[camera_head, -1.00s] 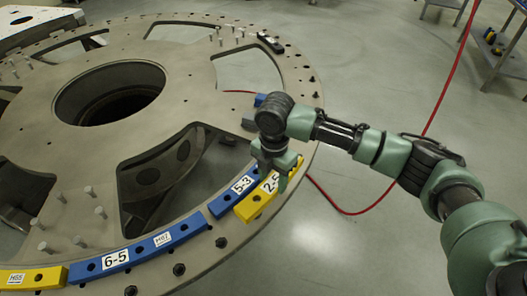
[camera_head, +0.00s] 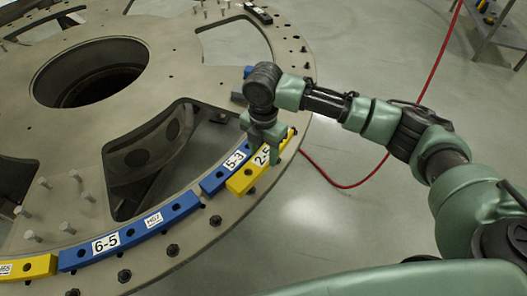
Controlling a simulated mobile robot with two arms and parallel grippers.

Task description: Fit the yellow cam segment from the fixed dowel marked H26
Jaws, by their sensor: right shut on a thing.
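The yellow cam segment (camera_head: 242,182), with a white label that reads about "2-5" and is partly covered, is at the right front rim of the large round turret plate (camera_head: 215,240). It lies alongside the outer edge of the blue segment labelled 5-3 (camera_head: 215,182). My right gripper (camera_head: 272,150) is shut on the yellow segment near its far end, pointing down from above. I cannot tell whether the segment touches the plate. No dowel marked H26 can be read. My left gripper is not in view.
A blue segment labelled 6-5 (camera_head: 140,232) and another yellow segment (camera_head: 35,267) continue along the rim. Upright pins (camera_head: 88,197) and dark bolts (camera_head: 172,250) stand on the plate. A black piece (camera_head: 257,14) sits at the far rim. A red hose (camera_head: 345,186) lies on the floor.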

